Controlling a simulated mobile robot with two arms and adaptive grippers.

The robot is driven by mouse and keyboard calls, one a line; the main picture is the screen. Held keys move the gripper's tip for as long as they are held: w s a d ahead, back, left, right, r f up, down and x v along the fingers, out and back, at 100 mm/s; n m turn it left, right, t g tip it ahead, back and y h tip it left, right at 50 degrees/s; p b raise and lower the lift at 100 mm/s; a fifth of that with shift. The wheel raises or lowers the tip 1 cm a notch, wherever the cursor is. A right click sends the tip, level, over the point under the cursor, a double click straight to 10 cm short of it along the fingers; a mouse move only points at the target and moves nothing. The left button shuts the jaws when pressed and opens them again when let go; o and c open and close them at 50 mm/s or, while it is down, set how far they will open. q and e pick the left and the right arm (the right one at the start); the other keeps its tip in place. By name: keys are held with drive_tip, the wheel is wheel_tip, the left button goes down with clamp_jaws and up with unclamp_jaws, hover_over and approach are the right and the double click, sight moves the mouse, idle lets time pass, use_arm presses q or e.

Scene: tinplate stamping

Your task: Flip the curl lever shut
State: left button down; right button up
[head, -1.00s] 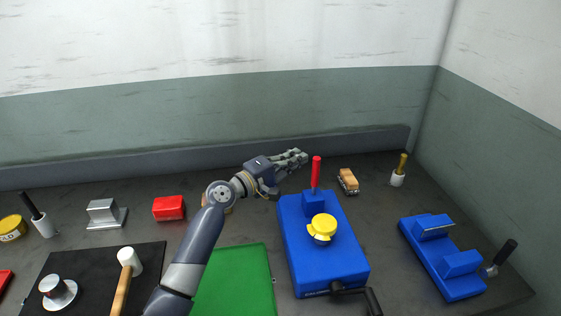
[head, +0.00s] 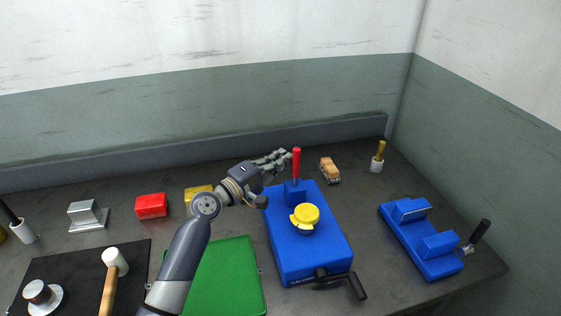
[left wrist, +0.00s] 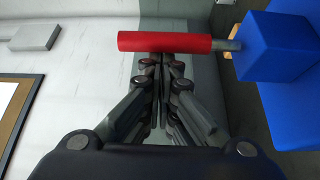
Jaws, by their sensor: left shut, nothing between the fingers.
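The curl lever (head: 296,163) is a red handle standing upright from a small blue block at the back of the blue machine (head: 310,250). A yellow round piece (head: 304,217) sits on the middle of the machine. My left gripper (head: 286,155) is shut and empty, with its fingertips just left of the red handle. In the left wrist view the red handle (left wrist: 170,41) lies across, just past the shut fingertips (left wrist: 160,58); I cannot tell whether they touch. My right gripper is not in view.
A black crank (head: 350,282) sticks out at the machine's front. A toy car (head: 329,170) and a white cup with a brass tool (head: 378,158) stand behind right. A second blue fixture (head: 425,240) is at right. A green mat (head: 222,280) lies left of the machine.

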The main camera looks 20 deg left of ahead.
sight(296, 163)
use_arm(q)
drive_tip(key=s+d+m+b, duration=0.1)
drive_tip(key=s+b, duration=0.1)
drive_tip(key=s+d+m+t+b, duration=0.1)
drive_tip(key=s+b, duration=0.1)
drive_tip(key=b, duration=0.1)
drive_tip(key=shift+d+f+h, duration=0.1)
drive_tip(key=shift+d+h, duration=0.2)
drive_tip(key=shift+d, duration=0.05)
drive_tip(key=shift+s+d+f+b, duration=0.35)
drive_tip(key=shift+s+d+f, duration=0.25)
drive_tip(key=shift+s+f, duration=0.3)
drive_tip(key=shift+s+d+f+b, duration=0.3)
drive_tip(key=shift+s+d+f, duration=0.25)
drive_tip(key=shift+s+f, duration=0.35)
drive_tip(key=shift+f, duration=0.35)
